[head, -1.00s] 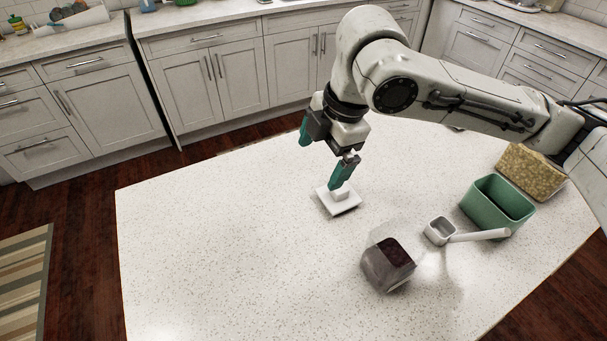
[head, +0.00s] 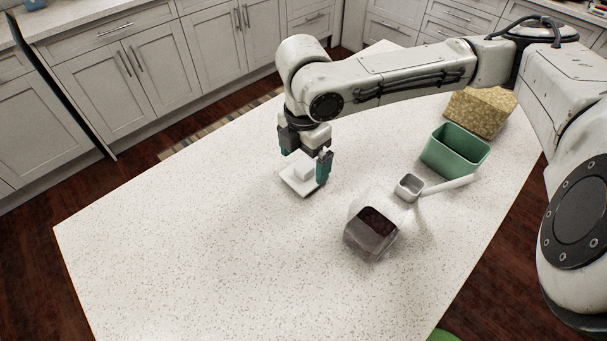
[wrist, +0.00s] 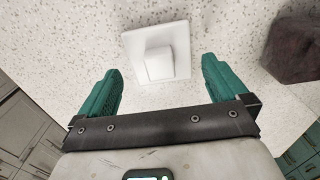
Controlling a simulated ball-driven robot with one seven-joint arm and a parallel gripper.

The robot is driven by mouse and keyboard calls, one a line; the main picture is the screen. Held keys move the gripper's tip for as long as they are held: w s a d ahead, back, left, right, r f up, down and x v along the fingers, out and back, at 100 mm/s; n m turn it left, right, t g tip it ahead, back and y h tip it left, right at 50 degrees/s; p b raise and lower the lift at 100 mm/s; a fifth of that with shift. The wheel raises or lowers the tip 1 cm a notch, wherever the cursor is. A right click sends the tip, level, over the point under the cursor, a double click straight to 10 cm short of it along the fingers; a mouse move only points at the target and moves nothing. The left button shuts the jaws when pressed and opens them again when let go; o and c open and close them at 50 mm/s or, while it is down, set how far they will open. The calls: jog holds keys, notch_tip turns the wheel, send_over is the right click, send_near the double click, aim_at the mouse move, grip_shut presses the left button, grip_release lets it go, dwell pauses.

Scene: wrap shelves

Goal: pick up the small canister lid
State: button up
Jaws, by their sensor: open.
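The small canister lid (head: 298,182) is a white square plate with a raised block-like knob, lying flat on the speckled counter. In the wrist view the lid (wrist: 178,42) lies ahead of my fingertips, with its knob between their lines. My gripper (head: 303,168) is open and empty, pointing down just above the lid, with its teal fingers apart. In the wrist view my gripper (wrist: 160,75) has one finger to each side, clear of the knob. Whether a fingertip touches the lid in the head view I cannot tell.
A clear canister with dark contents (head: 371,233) stands right of the lid. Beyond it are a white scoop (head: 410,186) with a long handle, a green open container (head: 452,158) and a box with yellowish contents (head: 482,110). The counter (head: 200,240) is clear at left and front.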

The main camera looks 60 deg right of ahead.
aim_at(304, 167)
jog(key=shift+f, duration=1.65)
